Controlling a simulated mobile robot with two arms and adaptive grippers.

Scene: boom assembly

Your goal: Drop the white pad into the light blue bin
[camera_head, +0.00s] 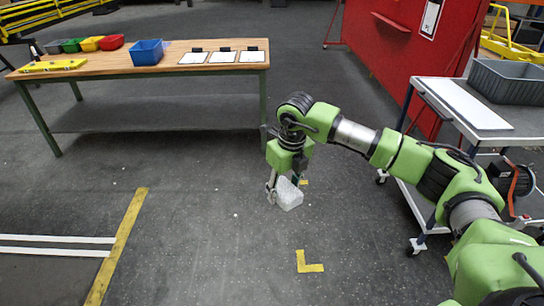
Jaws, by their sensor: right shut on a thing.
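The white pad (289,197) is a pale, crumpled-looking piece at the fingertips of my right gripper (280,184). My right gripper is shut on it, pointing down, and holds it in front of the wooden table, over open floor. The blue bin (147,57), the lightest blue of the bins, stands on the table at the upper left, well to the left of the gripper and farther away. I cannot see inside it clearly. My left gripper is not in view.
The wooden table (190,72) also carries red (111,42), yellow (87,44) and green (71,46) bins, a yellow part (53,65) and three white sheets. A cart (460,110) with a grey crate (506,80) stands right. The floor before the table is clear.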

